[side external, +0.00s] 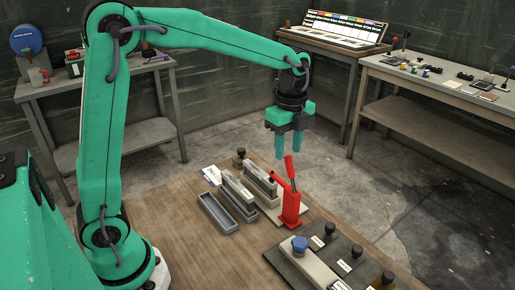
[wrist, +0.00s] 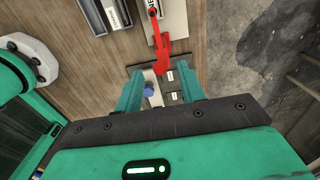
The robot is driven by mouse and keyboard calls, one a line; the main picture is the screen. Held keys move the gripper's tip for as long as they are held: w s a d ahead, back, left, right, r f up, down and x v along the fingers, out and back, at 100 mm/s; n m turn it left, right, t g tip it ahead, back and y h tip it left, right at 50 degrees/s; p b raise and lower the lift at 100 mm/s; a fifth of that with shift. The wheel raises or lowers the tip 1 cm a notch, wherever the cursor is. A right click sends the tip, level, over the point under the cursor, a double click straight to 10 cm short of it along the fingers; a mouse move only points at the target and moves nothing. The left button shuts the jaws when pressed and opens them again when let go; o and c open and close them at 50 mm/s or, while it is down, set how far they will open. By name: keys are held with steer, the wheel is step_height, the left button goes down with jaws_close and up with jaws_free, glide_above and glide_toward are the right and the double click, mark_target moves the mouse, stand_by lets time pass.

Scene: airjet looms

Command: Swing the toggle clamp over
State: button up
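The red toggle clamp (side external: 290,207) stands on the wooden table in the side external view, with its lever (side external: 289,166) pointing up and tilted a little. The clamp also shows in the wrist view (wrist: 160,52), at the top middle, beyond my fingertips. My gripper (side external: 294,151) hangs above the clamp, fingers pointing down and spread apart with nothing between them. In the wrist view my gripper (wrist: 161,84) is also open. The fingers look apart from the lever; the exact distance cannot be told.
Grey trays (side external: 216,213) and narrow blocks stand left of the clamp. A dark panel (side external: 345,252) with black knobs, and a pale block with a blue knob (side external: 299,244), lie in front. Side benches (side external: 452,95) stand farther back. Bare wood is clear at left.

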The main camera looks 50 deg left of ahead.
steer(key=shift+r, duration=2.35)
step_height(320, 180, up, 8)
steer(key=shift+f, duration=0.1)
steer(key=s+a+f+n+t, duration=0.1)
steer(key=s+f+n, duration=0.3)
steer(key=s+n, duration=0.5)
steer(key=s+a+f+n+t, duration=0.1)
steer(key=s+f+n+t, duration=0.3)
steer(key=s+n, duration=0.5)
steer(key=shift+s+a+f+t, duration=0.3)
steer(key=shift+s+a+f, duration=0.05)
steer(key=shift+s, duration=0.7)
